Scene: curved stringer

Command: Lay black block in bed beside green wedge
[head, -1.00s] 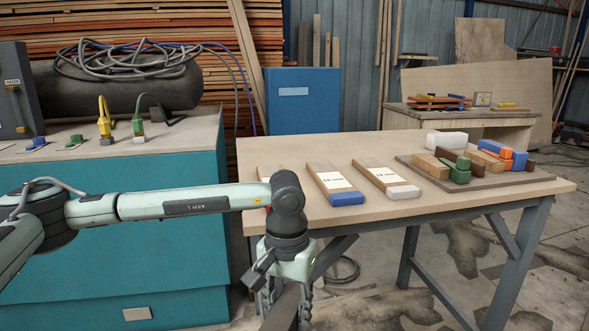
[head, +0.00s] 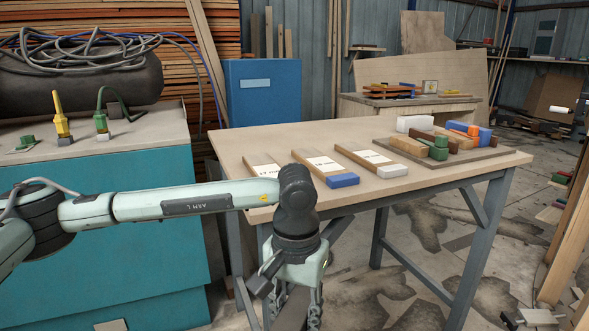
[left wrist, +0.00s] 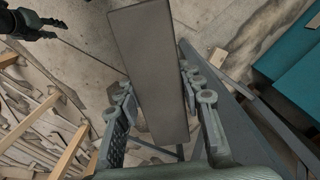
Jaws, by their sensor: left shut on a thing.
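My left gripper (head: 292,300) hangs in front of the workbench. In the left wrist view it is shut on a long dark block (left wrist: 150,70), held between its two fingers.
The workbench (head: 240,150) carries three labelled boards, one blue-ended (head: 342,180), and a dark board (head: 490,160) with several coloured blocks. A teal cabinet (head: 100,240) stands at left. Wooden beams (head: 565,240) rise at right. Stained floor between bench and beams is open.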

